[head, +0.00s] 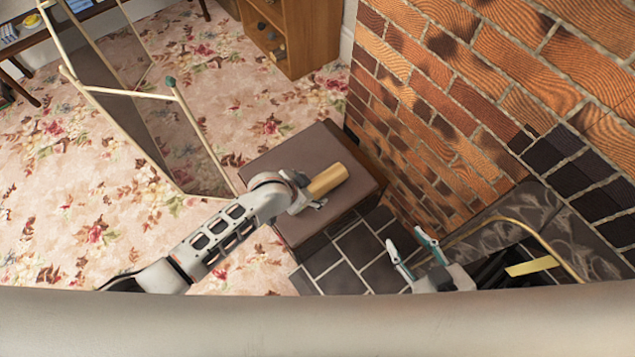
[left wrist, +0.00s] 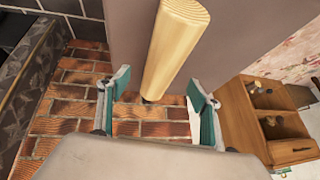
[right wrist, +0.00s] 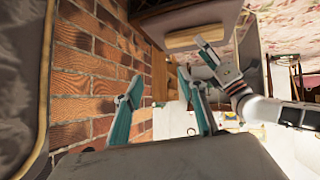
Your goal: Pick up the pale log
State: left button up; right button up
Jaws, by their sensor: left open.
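The pale log (head: 329,180) lies on the flat brown top of a box (head: 300,150) beside the brick wall. My left gripper (head: 304,192) is over the box at the log's near left end. In the left wrist view, the log (left wrist: 174,45) runs up from between the spread fingers (left wrist: 158,84), with gaps on both sides. The left gripper is open. My right gripper (head: 404,242) is open and empty, near the dark hearth tiles. In the right wrist view, its fingers (right wrist: 159,78) are apart, and the log (right wrist: 195,38) shows beyond them on the box.
A brick wall (head: 470,90) rises right of the box. A brass rail (head: 545,238) curves around the fireplace at lower right. A framed folding screen (head: 175,140) stands on the flowered carpet (head: 60,190) at left. A wooden shelf unit (head: 310,35) stands at the back.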

aim_at(312, 189)
pick_arm(q)
jog(key=f, duration=0.1)
jog(key=f+b, duration=0.1)
jog(key=f, duration=0.1)
jog(key=w+f+b, duration=0.1)
jog(key=f, duration=0.1)
jog(key=shift+d, duration=0.25)
jog(key=shift+w+d+f+b, duration=0.35)
jog(key=shift+w+d+b, duration=0.05)
jog(key=shift+w+b, duration=0.25)
jog(key=shift+w+r, duration=0.1)
jog(key=shift+r, duration=0.05)
jog(key=c, duration=1.5)
pick_arm(e)
jog(key=a, duration=0.2)
jog(key=w+a+r, duration=0.1)
jog(key=shift+m+y, duration=0.3)
jog(key=shift+y, duration=0.1)
